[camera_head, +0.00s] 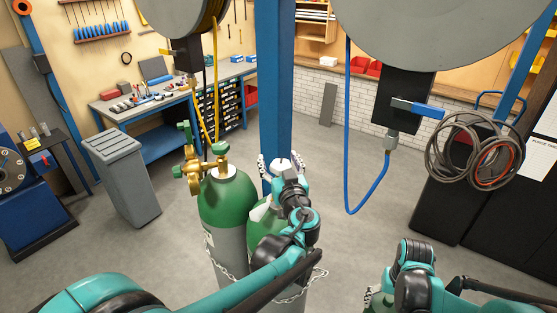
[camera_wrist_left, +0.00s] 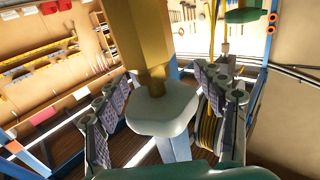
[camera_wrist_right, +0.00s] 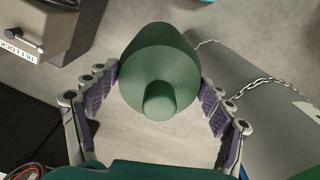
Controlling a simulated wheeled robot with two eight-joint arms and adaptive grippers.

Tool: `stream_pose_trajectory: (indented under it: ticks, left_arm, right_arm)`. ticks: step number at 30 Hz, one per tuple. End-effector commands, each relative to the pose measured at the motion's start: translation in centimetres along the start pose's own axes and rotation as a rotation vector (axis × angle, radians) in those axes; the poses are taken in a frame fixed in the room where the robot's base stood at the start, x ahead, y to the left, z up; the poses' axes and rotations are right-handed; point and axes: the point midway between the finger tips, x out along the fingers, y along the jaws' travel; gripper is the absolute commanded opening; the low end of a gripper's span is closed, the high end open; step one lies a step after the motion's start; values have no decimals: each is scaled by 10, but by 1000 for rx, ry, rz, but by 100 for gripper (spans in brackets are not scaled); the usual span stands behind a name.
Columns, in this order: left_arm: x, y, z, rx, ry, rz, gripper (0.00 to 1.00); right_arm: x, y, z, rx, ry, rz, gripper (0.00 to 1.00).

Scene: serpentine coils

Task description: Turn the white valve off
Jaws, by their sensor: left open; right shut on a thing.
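The white valve (camera_head: 284,163) sits at the top of the right one of two green gas cylinders (camera_head: 262,232). In the left wrist view it shows as a pale rounded-square knob (camera_wrist_left: 162,112) by a brass stem (camera_wrist_left: 150,50). My left gripper (camera_head: 280,166) is open, with its fingers on both sides of the knob and visible gaps. Only a small part of that object shows in the head view, at the lower right.
The left cylinder (camera_head: 226,200) has a green-knobbed brass valve (camera_head: 220,150). A blue post (camera_head: 274,80) stands behind. Chains (camera_head: 315,280) loop around the cylinders. A blue hose (camera_head: 350,180) and a blue-handled valve (camera_head: 417,108) hang at right. A grey bin (camera_head: 122,175) stands left.

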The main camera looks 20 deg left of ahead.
Motion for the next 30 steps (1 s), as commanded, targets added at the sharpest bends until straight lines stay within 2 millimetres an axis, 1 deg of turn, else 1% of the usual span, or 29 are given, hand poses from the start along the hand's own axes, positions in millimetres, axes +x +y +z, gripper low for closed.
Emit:
stream_pose_trajectory:
  ticks: [2, 3, 5, 6, 9, 22, 30]
  left_arm:
    - [0, 0, 0, 0, 0, 0, 70]
    - [0, 0, 0, 0, 0, 0, 67]
    - [0, 0, 0, 0, 0, 0, 51]
    - [0, 0, 0, 0, 0, 0, 41]
    - [0, 0, 0, 0, 0, 0, 17]
    - [0, 0, 0, 0, 0, 25, 14]
    - [0, 3, 0, 0, 0, 168, 14]
  right_arm:
    - [0, 0, 0, 0, 0, 0, 23]
    - [0, 0, 0, 0, 0, 0, 23]
    - [0, 0, 0, 0, 0, 0, 23]
    - [0, 0, 0, 0, 0, 0, 23]
    - [0, 0, 0, 0, 0, 0, 23]
    - [1, 0, 0, 0, 0, 0, 23]
    - [6, 0, 0, 0, 0, 0, 23]
